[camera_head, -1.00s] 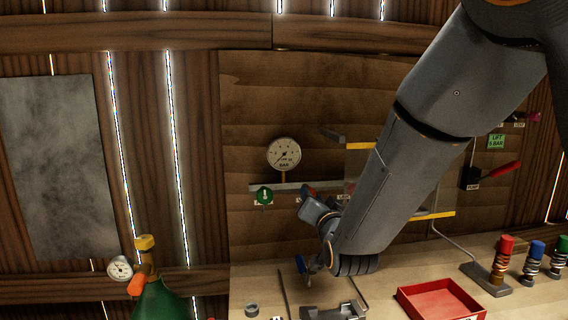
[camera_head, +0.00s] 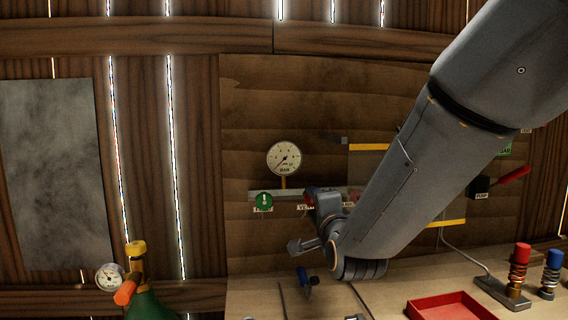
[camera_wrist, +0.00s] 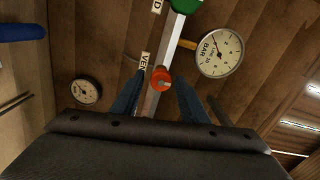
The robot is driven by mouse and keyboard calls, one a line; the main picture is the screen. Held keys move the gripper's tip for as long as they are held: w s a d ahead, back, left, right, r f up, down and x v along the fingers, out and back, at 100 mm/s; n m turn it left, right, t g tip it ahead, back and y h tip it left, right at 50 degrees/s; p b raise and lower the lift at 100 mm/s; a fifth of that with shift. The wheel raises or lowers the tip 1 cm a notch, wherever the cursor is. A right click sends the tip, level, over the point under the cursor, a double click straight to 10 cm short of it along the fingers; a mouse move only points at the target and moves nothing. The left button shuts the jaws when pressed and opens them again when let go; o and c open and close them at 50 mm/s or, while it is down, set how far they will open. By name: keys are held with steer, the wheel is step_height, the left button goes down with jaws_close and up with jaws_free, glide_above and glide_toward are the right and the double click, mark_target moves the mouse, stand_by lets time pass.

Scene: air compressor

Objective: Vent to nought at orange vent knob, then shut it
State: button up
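The orange vent knob (camera_wrist: 162,80) sits on a pale rail beside a VENT label (camera_wrist: 145,60) in the wrist view. My gripper (camera_wrist: 160,83) is open, with one blue finger on each side of the knob; gaps show, and I cannot tell how deep the knob sits between them. In the head view my gripper's end is at the wall panel, and the knob there is largely hidden behind it. The round BAR gauge (camera_head: 284,158) hangs above the rail, its needle pointing down and left; it also shows in the wrist view (camera_wrist: 220,53).
A green knob (camera_head: 264,200) is on the same rail, left of the vent knob. A red-handled lever (camera_head: 512,174) is on the right. A red tray (camera_head: 450,308) and spring-coiled posts (camera_head: 519,265) stand on the bench. A green bottle with a small gauge (camera_head: 110,276) stands at lower left.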

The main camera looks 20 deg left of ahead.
steer(key=v, duration=0.6)
steer(key=shift+r, duration=0.1)
stand_by(0.4)
